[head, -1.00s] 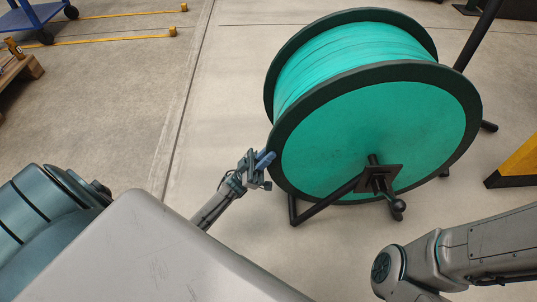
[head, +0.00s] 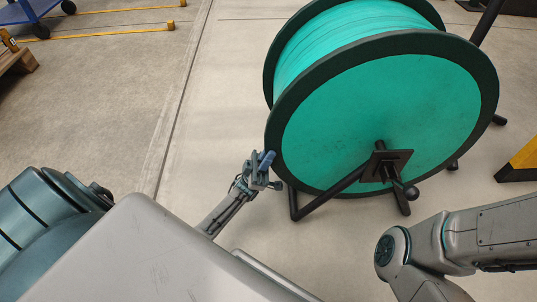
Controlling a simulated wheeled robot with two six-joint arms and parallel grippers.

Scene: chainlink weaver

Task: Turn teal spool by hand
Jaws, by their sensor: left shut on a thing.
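The teal spool (head: 385,115) stands upright with black flange rims, on a black stand (head: 330,193) with a hub bracket and a ball-ended handle on its near side. My left gripper (head: 266,163) is at the left edge of the near rim, shut on the spool's rim. The rim between its fingers is partly hidden by the gripper itself. My right arm comes in at the lower right, but its gripper is outside the view.
A blue cart (head: 28,14) and a wooden pallet (head: 14,60) stand at the upper left, near yellow floor strips (head: 110,35). A yellow and black piece (head: 519,160) is at the right edge. The floor left of the spool is clear.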

